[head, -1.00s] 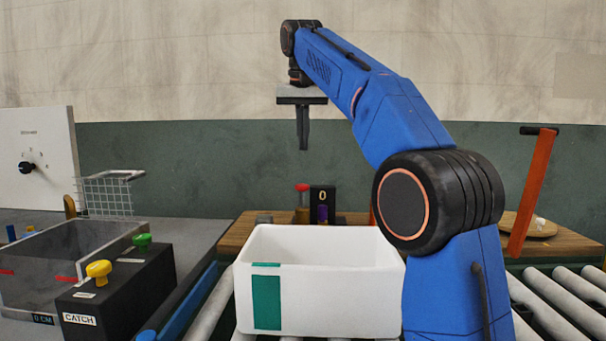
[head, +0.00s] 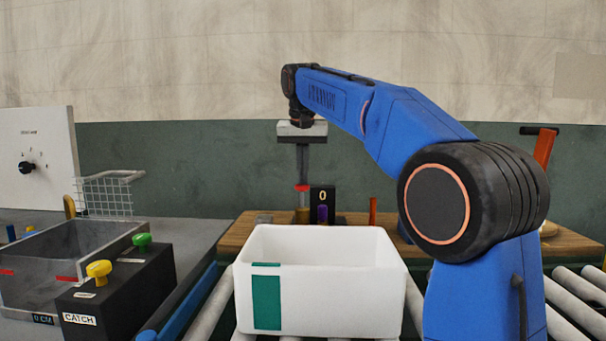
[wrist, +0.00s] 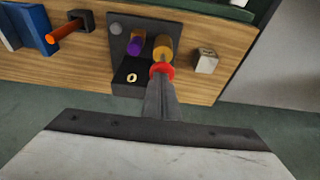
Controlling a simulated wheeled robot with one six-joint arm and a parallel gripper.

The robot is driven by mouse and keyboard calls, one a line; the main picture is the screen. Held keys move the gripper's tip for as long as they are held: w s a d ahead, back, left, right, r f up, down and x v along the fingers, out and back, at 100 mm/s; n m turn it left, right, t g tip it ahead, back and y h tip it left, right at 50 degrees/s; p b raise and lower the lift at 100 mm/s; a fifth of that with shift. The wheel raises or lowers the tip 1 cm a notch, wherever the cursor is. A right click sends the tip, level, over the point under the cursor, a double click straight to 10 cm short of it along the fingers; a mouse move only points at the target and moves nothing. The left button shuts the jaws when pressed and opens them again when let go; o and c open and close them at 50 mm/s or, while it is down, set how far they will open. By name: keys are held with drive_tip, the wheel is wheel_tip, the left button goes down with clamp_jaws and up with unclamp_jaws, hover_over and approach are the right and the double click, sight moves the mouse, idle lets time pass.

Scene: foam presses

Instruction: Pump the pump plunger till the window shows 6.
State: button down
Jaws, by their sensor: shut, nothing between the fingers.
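The pump plunger has a red cap (head: 303,188) above a brass-coloured body (head: 302,215) on the wooden bench. In the wrist view the red cap (wrist: 162,70) lies right at the tips of my fingers. My gripper (head: 303,180) is shut and empty, pointing straight down over the cap. Its tips appear to be at the cap's top; whether they touch is hard to tell. The black housing with the window (head: 322,196) stands just right of the plunger, and the window shows 0. A purple cylinder (head: 322,214) sits below the window.
A white bin (head: 330,290) stands on rollers in front of the bench (head: 235,238). An orange-red handle (wrist: 68,30) and a small pale block (wrist: 205,61) flank the pump. A black button box (head: 120,290) and wire basket (head: 105,195) are at left.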

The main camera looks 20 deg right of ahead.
sight(302, 197)
drive_tip(key=shift+f, duration=1.85)
